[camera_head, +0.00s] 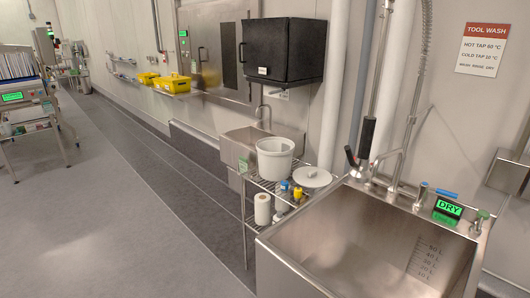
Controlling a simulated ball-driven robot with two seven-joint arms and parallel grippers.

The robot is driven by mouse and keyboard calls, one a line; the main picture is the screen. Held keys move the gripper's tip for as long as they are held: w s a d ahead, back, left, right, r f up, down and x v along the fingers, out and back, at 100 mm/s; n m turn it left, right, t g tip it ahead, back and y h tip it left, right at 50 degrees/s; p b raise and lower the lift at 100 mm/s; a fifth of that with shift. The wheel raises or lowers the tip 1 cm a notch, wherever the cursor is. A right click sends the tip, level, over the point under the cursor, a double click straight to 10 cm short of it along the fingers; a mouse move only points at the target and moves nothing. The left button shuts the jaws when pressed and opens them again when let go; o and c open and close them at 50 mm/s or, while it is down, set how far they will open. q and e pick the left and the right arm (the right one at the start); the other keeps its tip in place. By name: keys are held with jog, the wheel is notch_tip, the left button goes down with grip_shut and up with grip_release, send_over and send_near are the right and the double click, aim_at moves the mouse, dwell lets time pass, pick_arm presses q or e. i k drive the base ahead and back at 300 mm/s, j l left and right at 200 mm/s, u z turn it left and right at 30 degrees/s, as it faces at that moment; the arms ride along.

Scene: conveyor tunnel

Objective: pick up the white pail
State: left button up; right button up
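The white pail (275,160) stands upright on the top shelf of a wire rack (265,184), in the middle of the head view. Its open top faces up and I see part of its pale inside. A round white lid with a knob (312,177) lies to its right, close to the steel sink. Neither of my grippers shows in the head view, so nothing of mine is at the pail.
A deep steel sink (279,254) with a hanging spray hose stands right of the rack. A small steel basin (232,150) is behind the pail, and a black wall box (283,75) hangs above. Paper rolls and small bottles sit lower on the rack. The grey floor at left is clear.

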aim_at(275, 159)
jog(key=i+j+z, duration=0.1)
jog(key=i+j, duration=0.25)
jog(key=i+j+z, duration=0.1)
jog(key=i+j, duration=0.2)
jog(key=i+j+z, duration=0.1)
jog(key=i+j, duration=0.2)
jog(key=j, duration=0.15)
jog(key=i+j+z, duration=0.1)
jog(key=i+j, duration=0.2)
jog(key=i+j+z, duration=0.1)
jog(key=i+j, duration=0.2)
jog(key=j, duration=0.25)
jog(key=i+j+z, duration=0.1)
jog(key=i+j, duration=0.15)
jog(key=j, duration=0.2)
